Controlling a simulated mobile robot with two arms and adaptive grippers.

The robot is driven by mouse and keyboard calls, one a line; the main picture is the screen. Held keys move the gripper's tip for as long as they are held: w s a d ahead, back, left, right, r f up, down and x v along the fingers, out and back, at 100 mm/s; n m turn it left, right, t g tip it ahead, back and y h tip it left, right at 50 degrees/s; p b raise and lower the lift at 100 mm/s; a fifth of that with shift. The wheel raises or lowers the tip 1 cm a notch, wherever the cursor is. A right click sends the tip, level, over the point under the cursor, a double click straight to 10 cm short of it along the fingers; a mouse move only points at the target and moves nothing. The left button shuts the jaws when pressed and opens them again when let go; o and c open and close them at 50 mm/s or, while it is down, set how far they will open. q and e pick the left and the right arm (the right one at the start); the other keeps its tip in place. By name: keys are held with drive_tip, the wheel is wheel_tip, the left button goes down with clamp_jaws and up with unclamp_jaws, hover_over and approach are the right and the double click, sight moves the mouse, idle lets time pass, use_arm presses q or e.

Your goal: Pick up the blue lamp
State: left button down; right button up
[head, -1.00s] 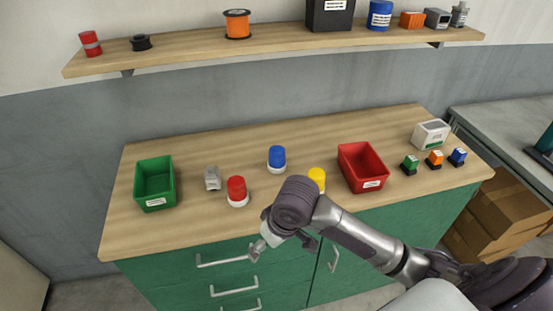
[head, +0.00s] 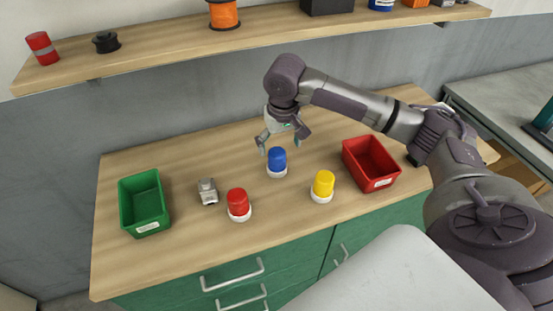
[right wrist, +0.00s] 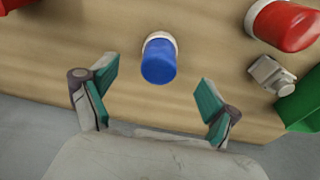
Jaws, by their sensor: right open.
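The blue lamp (head: 277,161) is a blue dome on a white base, standing upright on the wooden counter between the red and yellow lamps. My right gripper (head: 281,146) is open and empty, just above and behind the blue lamp in the head view. In the right wrist view the blue lamp (right wrist: 159,60) stands ahead of the two spread teal-padded fingers (right wrist: 152,97), roughly centred between them and not touched by either. My left gripper is not in view.
A red lamp (head: 238,204) and a yellow lamp (head: 323,186) stand nearby. A small grey part (head: 207,191) and a green bin (head: 145,204) are at left. A red bin (head: 371,164) is at right. A shelf (head: 170,50) with several items runs above the counter.

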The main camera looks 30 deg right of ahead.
sight(277, 153)
drive_tip(key=f, duration=0.1)
drive_tip(key=w+f, duration=0.1)
drive_tip(key=f, duration=0.1)
drive_tip(key=shift+w+f+p, duration=0.15)
drive_tip(key=shift+f+p, duration=0.25)
drive_tip(key=shift+f, duration=0.5)
drive_tip(key=f, duration=0.3)
drive_tip(key=shift+w+d+f+p, duration=0.15)
drive_tip(key=shift+w+f+p, duration=0.15)
drive_tip(key=shift+p, duration=0.1)
drive_tip(key=shift+f, duration=0.25)
drive_tip(key=shift+c, duration=0.6)
drive_tip(key=c, duration=1.1)
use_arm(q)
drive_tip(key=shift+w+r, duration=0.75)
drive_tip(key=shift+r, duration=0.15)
use_arm(e)
drive_tip(key=shift+c, duration=0.2)
drive_tip(key=shift+r, duration=0.15)
